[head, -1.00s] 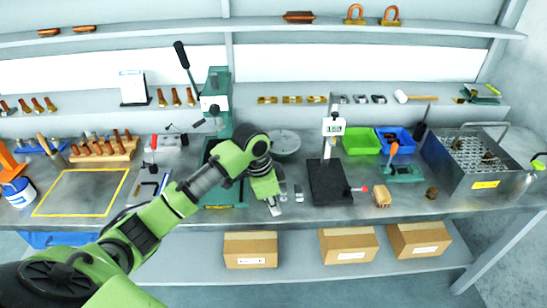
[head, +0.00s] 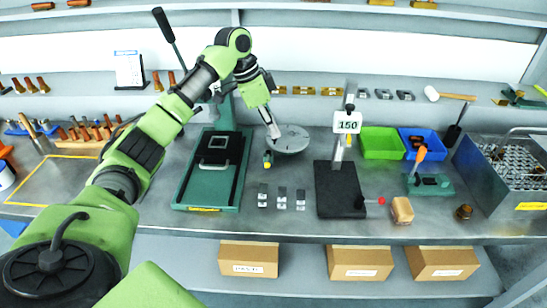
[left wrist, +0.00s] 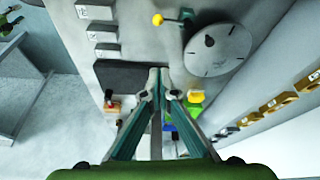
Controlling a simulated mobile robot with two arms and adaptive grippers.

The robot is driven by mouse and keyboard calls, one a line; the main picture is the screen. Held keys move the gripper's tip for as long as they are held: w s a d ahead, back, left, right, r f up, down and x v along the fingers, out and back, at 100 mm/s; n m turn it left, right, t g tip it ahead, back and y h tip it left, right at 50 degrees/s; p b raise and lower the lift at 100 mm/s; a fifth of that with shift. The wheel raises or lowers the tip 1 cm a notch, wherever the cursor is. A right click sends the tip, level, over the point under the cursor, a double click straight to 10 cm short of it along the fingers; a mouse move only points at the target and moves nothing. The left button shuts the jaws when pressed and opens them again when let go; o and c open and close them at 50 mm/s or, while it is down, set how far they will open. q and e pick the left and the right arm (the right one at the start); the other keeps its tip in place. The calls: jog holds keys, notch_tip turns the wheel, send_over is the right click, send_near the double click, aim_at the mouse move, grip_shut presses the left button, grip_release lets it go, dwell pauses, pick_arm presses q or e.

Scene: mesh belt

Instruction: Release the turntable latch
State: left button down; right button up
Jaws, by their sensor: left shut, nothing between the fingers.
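The turntable is a round grey metal disc (head: 292,142) on the bench, and it also shows at the upper right of the left wrist view (left wrist: 217,55). A small lever with a yellow ball knob (left wrist: 158,19), which looks like the latch, sits beside the disc; its knob (head: 267,157) shows at the disc's left front edge in the head view. My left gripper (head: 275,134) is shut and empty, appearing over the disc's left part in the head view. In the left wrist view its closed fingertips (left wrist: 160,72) are apart from the knob. My right gripper is out of view.
A green press with a flat base (head: 180,190) stands left of the turntable. Small metal blocks (head: 282,199) lie in front. A black-based gauge stand (head: 340,190) is at right, with green (head: 382,143) and blue bins beyond. Bench between blocks and disc is clear.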

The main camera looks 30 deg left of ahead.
aim_at(268, 159)
pick_arm(q)
jog(key=p+x, duration=0.2)
jog(key=x, duration=0.8)
jog(key=shift+w, duration=0.1)
jog(key=shift+s+a+f+p, duration=0.2)
jog(key=shift+s+a+p, duration=0.25)
jog(key=shift+s+a, duration=0.1)
jog(key=shift+s+a+f+p, duration=0.15)
jog(key=shift+s+a+p, duration=0.25)
jog(key=shift+s+a, duration=0.15)
jog(key=shift+s+a+f, duration=0.1)
jog(key=shift+s+a, duration=0.2)
jog(key=shift+a, duration=0.1)
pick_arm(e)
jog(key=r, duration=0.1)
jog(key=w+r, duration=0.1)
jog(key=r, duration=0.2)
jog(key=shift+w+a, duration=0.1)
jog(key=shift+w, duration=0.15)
pick_arm(q)
jog(key=shift+w+d, duration=0.1)
jog(key=shift+w, duration=0.05)
